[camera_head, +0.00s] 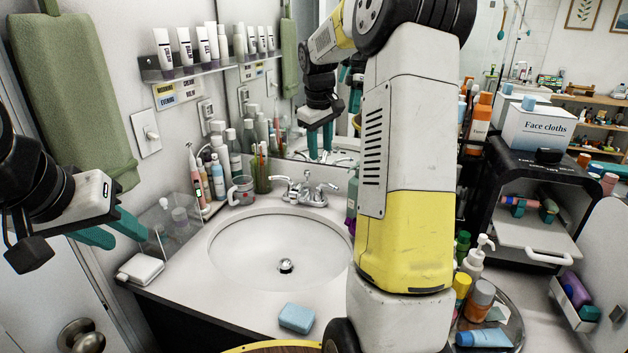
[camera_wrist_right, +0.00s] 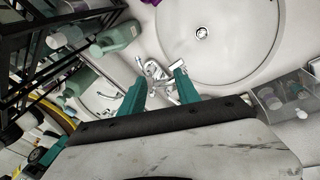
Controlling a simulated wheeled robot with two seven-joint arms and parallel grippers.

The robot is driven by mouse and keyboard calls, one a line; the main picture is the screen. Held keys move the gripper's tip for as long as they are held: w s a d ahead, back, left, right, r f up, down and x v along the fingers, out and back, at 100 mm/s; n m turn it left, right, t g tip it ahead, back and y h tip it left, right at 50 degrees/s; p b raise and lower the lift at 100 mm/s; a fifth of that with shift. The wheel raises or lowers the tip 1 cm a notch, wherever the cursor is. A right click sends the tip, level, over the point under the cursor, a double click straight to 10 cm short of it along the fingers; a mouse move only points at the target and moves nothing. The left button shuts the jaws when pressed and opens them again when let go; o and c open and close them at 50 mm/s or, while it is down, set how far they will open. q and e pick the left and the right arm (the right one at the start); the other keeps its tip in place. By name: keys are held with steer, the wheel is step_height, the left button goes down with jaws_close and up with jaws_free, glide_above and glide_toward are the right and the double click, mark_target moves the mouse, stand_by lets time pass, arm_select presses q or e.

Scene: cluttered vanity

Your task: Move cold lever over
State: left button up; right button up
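The chrome faucet (camera_head: 300,192) stands at the back rim of the white sink (camera_head: 225,243), with one lever on the left and one lever (camera_head: 328,187) on the right. No hot or cold marking is readable. My right gripper (camera_head: 320,150) points down above and behind the faucet. In the right wrist view its two teal fingers are apart, with chrome faucet parts (camera_wrist_right: 152,68) visible between and just beyond them. I cannot tell whether a finger touches a lever. My left gripper (camera_head: 120,236) is at the far left, fingers apart and empty, away from the sink.
A clear mug (camera_head: 242,190), toothbrushes and bottles stand left of the faucet. A mirror lies behind it. A blue soap bar (camera_head: 297,318) lies on the front counter. My right arm hides the counter right of the sink. A black cabinet (camera_head: 520,180) stands farther right.

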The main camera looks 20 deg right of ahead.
steer(key=n+g, duration=0.1)
glide_toward(333, 186)
steer(key=shift+h, duration=0.3)
steer(key=x, duration=0.8)
steer(key=shift+w+a+f, duration=0.1)
steer(key=shift+a+f, duration=0.05)
steer(key=shift+f, duration=0.15)
jaws_close()
stand_by(0.6)
